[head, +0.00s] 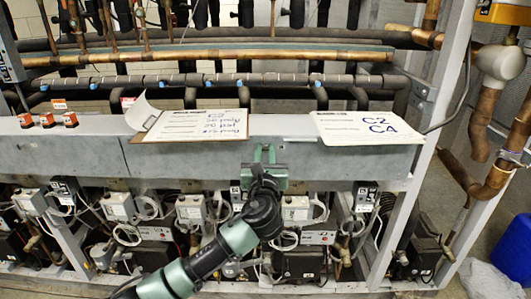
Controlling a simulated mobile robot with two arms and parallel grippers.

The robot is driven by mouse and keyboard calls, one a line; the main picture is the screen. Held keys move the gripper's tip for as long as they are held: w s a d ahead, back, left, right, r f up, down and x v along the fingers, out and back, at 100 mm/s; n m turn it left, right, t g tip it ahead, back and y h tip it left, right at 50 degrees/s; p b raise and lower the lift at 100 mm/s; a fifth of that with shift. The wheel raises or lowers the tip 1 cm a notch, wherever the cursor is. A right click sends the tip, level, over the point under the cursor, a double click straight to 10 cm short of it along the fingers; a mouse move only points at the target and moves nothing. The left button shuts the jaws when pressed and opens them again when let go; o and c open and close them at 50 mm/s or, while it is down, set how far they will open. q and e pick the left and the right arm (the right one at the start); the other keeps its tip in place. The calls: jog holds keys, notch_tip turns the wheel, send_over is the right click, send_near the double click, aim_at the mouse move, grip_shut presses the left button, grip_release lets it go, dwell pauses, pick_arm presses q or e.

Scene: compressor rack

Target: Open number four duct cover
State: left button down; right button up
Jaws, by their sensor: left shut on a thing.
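A long grey duct runs across the rack, with flat covers along its top. The duct cover (282,126) at my left gripper lies between two papers and looks closed, flush with its neighbours. No number is readable on it. My left gripper (265,153) reaches up from below and is shut on the front edge of this cover. The gripper body hides part of the duct's front face. My right gripper is not in view.
A clipboard with papers (197,125) lies on the duct left of the gripper. Copper pipes (210,58) run behind. Wired compressor boxes sit below. A grey upright post (425,150) stands at right.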

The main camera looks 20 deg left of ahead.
pick_arm(q)
jog(key=shift+s+d+f+b, duration=0.15)
jog(key=shift+s+f+b, duration=0.35)
jog(key=shift+f+b, duration=0.3)
jog(key=shift+s+d+f+t+b, duration=0.1)
jog(key=shift+s+d+t+b, duration=0.15)
jog(key=shift+s+t+b, duration=0.5)
jog(key=shift+s+b, duration=0.3)
